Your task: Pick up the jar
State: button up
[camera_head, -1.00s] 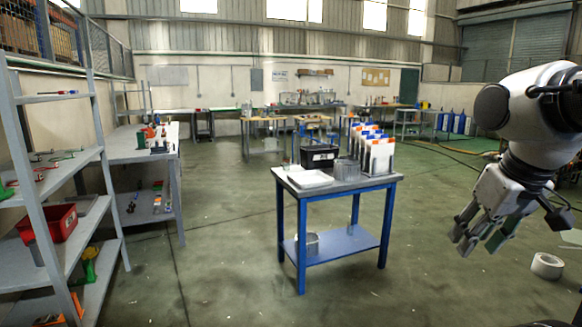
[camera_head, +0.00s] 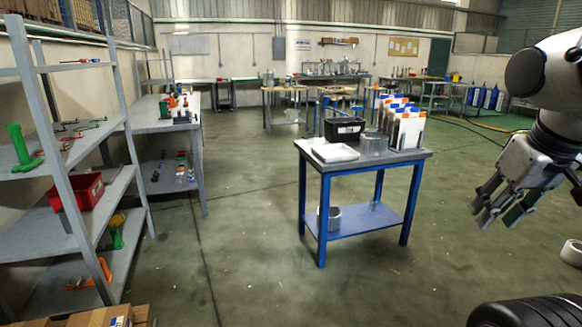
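A grey, see-through cylindrical vessel (camera_head: 373,144) stands on the top of the blue-framed table (camera_head: 425,154); it may be the jar, but I cannot tell for sure. A second round grey vessel (camera_head: 329,218) sits on that table's lower shelf. My gripper (camera_head: 499,208) hangs at the right of the view, pointing down and left. Its fingers look apart, with nothing seen between them. It appears well clear of the table and both vessels.
The table also bears a white tray (camera_head: 335,153), a black bin (camera_head: 345,130) and white bottles (camera_head: 406,130). Grey shelving (camera_head: 60,165) stands left. A black tyre (camera_head: 525,312) and cardboard boxes (camera_head: 105,318) are at the bottom edge. Floor before the table is clear.

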aim_at(310, 132)
jog(key=i+j+z, duration=0.35)
jog(key=i+j, duration=0.8)
jog(key=i, duration=0.65)
jog(key=i+j+z, duration=0.35)
jog(key=i+j, duration=1.25)
jog(key=j, duration=0.1)
